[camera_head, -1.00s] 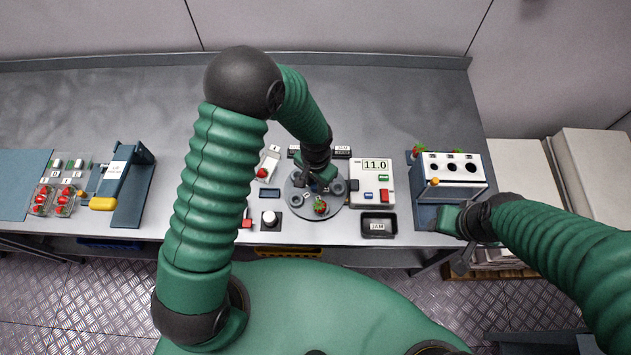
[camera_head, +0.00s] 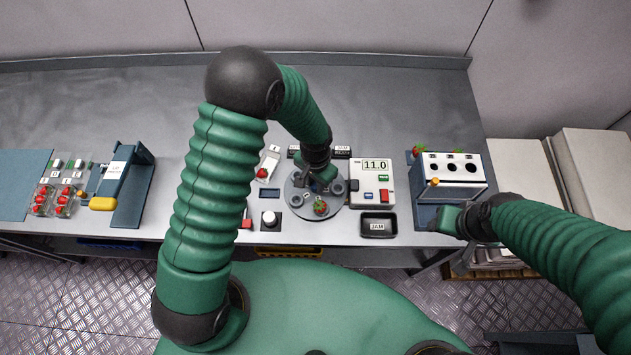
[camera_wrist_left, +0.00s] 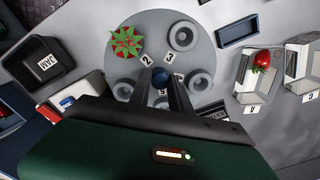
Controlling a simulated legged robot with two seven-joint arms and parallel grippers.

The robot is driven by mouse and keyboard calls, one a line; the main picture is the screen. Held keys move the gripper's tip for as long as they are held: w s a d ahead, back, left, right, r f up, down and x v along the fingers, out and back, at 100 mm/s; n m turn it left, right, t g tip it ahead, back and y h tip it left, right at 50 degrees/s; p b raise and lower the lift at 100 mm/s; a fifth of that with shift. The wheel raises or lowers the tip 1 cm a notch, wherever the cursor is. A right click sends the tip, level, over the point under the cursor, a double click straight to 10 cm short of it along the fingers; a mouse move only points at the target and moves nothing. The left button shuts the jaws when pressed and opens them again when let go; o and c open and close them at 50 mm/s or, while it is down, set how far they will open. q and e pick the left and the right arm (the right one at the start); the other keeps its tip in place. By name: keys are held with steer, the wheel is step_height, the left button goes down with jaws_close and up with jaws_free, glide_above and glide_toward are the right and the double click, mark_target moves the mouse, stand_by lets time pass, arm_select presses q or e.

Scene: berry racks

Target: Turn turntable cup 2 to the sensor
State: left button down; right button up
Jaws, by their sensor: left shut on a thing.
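The grey round turntable (camera_head: 331,203) stands mid-bench, with several ring-shaped cups on it. In the left wrist view the turntable (camera_wrist_left: 160,18) shows a red berry with green leaves (camera_wrist_left: 125,42) at one cup position, near a label "2" (camera_wrist_left: 147,60). A bare cup (camera_wrist_left: 184,36) sits near a label "3" (camera_wrist_left: 169,57). My left gripper (camera_wrist_left: 161,82) points down at the turntable's middle, shut on a dark blue round knob (camera_wrist_left: 160,75). The left gripper (camera_head: 314,182) hides part of the disc in the head view. My right gripper (camera_head: 458,240) hangs at the bench's front right; its jaws are unclear.
A white box reading 11.0 (camera_head: 372,168) stands just right of the turntable. A black JAM tray (camera_head: 378,226) lies before it. The back bench is clear.

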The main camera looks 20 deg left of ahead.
arm_select(q)
steer(key=shift+s+f+n, duration=0.15)
steer(key=shift+s+n, duration=0.05)
steer(key=shift+n, duration=1.3)
steer(key=shift+n+b, duration=0.3)
steer(key=shift+n, duration=1.6)
steer(key=shift+s+n, duration=0.1)
steer(key=shift+n, duration=1.8)
steer(key=shift+n+p, duration=0.45)
steer(key=shift+n, duration=1.35)
steer(key=c, duration=1.2)
jaws_free()
steer(key=shift+d, duration=0.1)
